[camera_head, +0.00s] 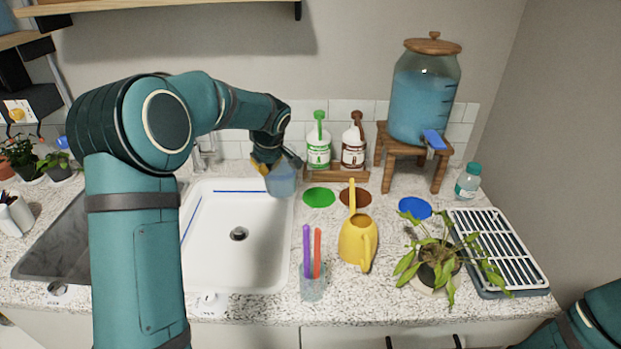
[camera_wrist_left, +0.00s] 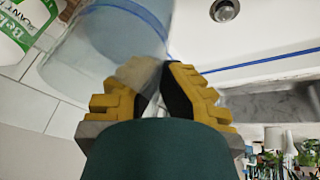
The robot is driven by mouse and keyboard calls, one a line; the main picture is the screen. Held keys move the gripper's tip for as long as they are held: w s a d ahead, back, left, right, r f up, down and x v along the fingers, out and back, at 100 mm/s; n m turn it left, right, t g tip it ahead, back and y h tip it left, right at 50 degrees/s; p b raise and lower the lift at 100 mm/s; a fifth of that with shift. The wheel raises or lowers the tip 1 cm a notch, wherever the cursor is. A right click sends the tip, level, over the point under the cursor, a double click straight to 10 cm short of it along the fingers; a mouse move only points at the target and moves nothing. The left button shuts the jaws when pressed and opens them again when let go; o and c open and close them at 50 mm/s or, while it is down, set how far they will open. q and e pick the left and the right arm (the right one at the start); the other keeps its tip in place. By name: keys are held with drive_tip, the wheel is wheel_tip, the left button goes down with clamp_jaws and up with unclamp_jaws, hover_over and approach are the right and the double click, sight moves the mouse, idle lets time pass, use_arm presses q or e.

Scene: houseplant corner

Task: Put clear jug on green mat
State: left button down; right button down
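The clear jug (camera_head: 282,180), see-through with a bluish tint, is at the back right corner of the sink. My left gripper (camera_head: 265,163) is at its upper left side. In the left wrist view the yellow fingers close on what looks like the handle of the jug (camera_wrist_left: 105,38); the grip is partly hidden by blur. The jug looks raised and roughly upright. The green mat (camera_head: 319,197) is a flat round disc on the counter, just right of the jug, and is bare. My right gripper is out of view.
Behind the green mat, a wooden rack (camera_head: 336,173) holds two pump bottles. A brown mat (camera_head: 361,198) and yellow watering can (camera_head: 357,243) stand to its right. A glass (camera_head: 312,284) with purple and orange sticks is in front. The sink (camera_head: 237,260) is empty.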

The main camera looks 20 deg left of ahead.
use_arm(q)
hover_over(307, 181)
drive_tip(key=s+d, duration=0.1)
drive_tip(key=shift+f+b, duration=0.65)
drive_tip(key=shift+f, duration=1.15)
drive_tip(key=shift+r, duration=0.1)
drive_tip(key=c, duration=1.1)
unclamp_jaws()
drive_tip(key=shift+f, duration=0.2)
drive_tip(key=shift+c, duration=0.2)
drive_tip(key=shift+s, duration=0.1)
